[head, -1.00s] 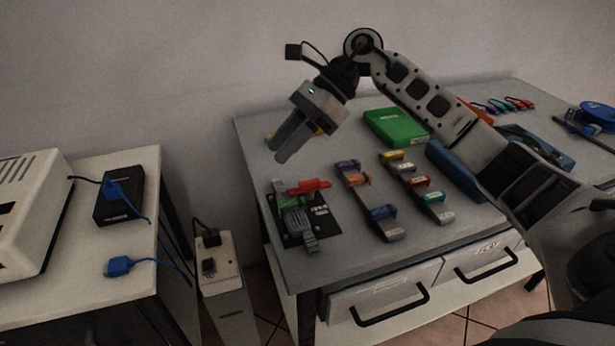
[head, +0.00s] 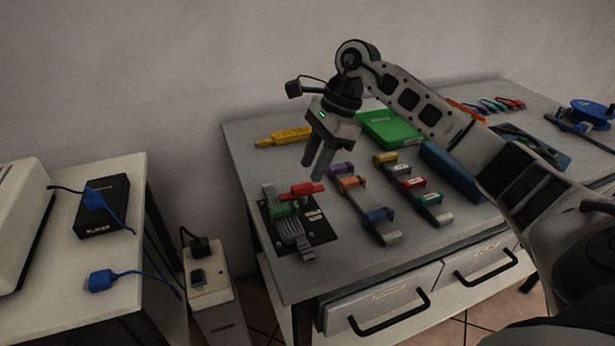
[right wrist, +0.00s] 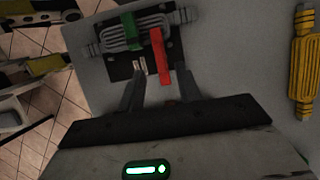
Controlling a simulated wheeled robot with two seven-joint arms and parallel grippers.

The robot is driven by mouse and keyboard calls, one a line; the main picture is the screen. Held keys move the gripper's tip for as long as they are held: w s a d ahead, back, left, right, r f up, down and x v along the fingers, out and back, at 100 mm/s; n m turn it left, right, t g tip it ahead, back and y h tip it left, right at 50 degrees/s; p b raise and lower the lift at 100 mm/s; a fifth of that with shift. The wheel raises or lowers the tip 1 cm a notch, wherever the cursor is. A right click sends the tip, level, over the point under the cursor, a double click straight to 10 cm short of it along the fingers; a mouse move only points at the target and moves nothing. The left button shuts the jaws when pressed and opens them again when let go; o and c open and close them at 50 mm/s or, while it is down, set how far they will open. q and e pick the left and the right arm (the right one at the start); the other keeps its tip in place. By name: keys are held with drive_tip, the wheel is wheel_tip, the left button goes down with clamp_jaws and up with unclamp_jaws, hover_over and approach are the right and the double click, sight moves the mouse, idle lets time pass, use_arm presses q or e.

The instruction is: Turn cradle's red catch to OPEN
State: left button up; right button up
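The cradle (head: 321,233) is a black plate with grey ribbed parts, at the near left of the table. Its red catch (head: 301,190) is a bar lying across the upper part, beside a green piece (head: 283,211). Two small pale labels (head: 314,215) sit by it, too small to read. My right gripper (head: 314,173) is above the red catch, fingers pointing down, apart and empty. In the right wrist view the red catch (right wrist: 159,62) shows between the open fingers; I cannot tell any contact. My left gripper is not in view.
Two racks of coloured clips (head: 370,214) stand right of the cradle. A yellow ribbed thing (head: 284,137) and a green box (head: 390,128) lie behind. A side table (head: 135,273) at left holds a black box (head: 103,206) and blue plugs. A gap separates the tables.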

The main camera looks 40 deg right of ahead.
sight(304, 185)
drive_tip(key=shift+x, duration=1.9)
clamp_jaws()
